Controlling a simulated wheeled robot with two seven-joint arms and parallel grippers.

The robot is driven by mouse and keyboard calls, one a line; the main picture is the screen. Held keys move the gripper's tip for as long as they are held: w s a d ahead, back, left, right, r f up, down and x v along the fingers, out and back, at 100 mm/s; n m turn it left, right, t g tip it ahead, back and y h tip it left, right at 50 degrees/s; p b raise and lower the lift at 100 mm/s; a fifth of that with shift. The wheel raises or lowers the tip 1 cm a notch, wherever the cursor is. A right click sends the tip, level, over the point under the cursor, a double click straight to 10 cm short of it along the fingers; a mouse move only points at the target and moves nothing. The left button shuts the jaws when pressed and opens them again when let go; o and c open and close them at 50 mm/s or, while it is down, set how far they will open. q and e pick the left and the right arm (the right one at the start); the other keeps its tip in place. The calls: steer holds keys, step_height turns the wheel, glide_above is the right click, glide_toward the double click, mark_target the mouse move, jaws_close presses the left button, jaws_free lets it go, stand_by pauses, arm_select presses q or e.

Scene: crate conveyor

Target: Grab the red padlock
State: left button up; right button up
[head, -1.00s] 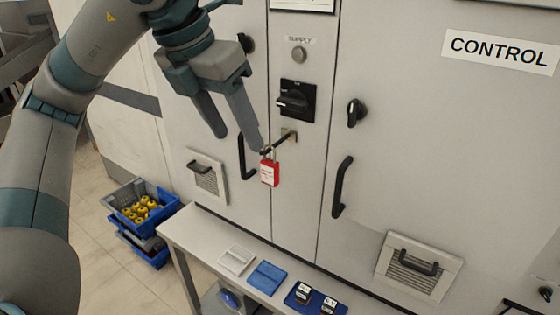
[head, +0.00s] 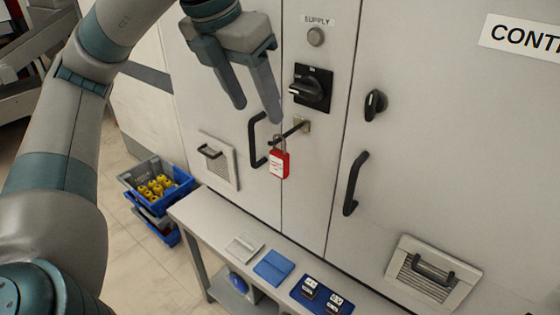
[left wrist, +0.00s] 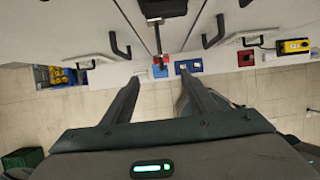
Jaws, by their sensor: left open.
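The red padlock (head: 279,163) hangs by its shackle from a dark rod (head: 291,131) that sticks out of the grey cabinet below the black rotary switch. My left gripper (head: 258,112) is open, its two fingers pointing down, above and slightly left of the padlock in the head view. Nothing is between its fingers, and it looks apart from the padlock. In the left wrist view the fingers (left wrist: 160,80) are spread, and the small red padlock (left wrist: 158,60) shows beyond the tips, near the middle. My right gripper is not in view.
The rotary switch (head: 311,87) and black door handles (head: 356,183) project from the cabinet. A narrow bench (head: 205,216) below bears a blue case (head: 273,268) and a blue tray (head: 300,291). Blue crates (head: 133,192) with yellow items stand on the floor at left.

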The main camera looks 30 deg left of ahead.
mark_target(272, 144)
arm_select(q)
steer(key=p+x, duration=0.1)
steer(key=x, duration=0.9)
steer(key=shift+f+p, duration=0.3)
steer(key=shift+f, duration=0.1)
steer(key=shift+w+f, duration=0.15)
steer(key=shift+f, duration=0.15)
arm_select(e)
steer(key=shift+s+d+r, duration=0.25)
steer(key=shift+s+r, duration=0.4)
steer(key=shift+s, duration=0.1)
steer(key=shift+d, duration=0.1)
